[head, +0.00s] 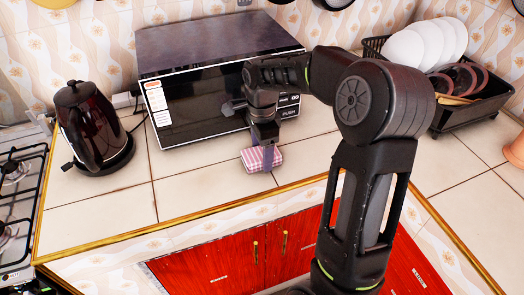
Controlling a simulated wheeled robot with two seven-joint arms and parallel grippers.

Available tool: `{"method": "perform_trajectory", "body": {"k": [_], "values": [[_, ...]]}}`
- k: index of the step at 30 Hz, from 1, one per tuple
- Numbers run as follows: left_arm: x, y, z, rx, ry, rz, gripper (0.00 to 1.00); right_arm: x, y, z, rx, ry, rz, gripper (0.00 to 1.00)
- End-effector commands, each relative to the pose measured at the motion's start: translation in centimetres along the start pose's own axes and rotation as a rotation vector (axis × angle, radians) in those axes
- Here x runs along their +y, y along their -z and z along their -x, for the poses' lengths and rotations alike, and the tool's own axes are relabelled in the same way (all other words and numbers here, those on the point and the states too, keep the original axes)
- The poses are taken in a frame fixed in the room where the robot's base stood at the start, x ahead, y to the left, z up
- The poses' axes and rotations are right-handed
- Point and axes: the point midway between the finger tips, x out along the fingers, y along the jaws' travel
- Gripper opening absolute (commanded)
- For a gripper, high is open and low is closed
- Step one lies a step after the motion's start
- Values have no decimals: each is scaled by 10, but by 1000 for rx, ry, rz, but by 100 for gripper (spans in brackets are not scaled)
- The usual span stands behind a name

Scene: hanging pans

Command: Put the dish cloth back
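The dish cloth (252,161) is a small folded pink-and-white checked bundle near the front of the tiled counter, in front of the microwave. My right gripper (267,157) points down at it, with one finger lying across the cloth's near face. The other finger is hidden, so I cannot tell whether the gripper is closed on the cloth. I also cannot tell whether the cloth rests on the counter or hangs just above it. My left gripper is not in view.
A black microwave (190,105) stands behind the cloth. A dark kettle (90,125) and a gas stove (18,190) are at the left. A black dish rack (470,112) with white plates (425,45) is at the back right. The counter (195,190) left of the cloth is clear.

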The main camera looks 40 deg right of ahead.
Motion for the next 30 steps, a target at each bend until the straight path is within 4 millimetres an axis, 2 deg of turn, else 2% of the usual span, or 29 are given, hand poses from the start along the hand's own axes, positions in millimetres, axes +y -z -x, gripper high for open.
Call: {"method": "perform_trajectory", "body": {"k": [5, 12, 17, 23, 30], "values": [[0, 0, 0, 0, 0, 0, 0, 0, 0, 0, 0, 0, 0, 81], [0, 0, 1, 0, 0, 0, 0, 0, 0, 1, 0, 0, 0, 81], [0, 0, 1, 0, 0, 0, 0, -1, 0, 10, 0, 3, 0, 81], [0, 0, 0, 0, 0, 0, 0, -1, 0, 41, 0, 4, 0, 81], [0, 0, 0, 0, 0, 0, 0, -1, -1, 91, -1, 4, 1, 81]]}}
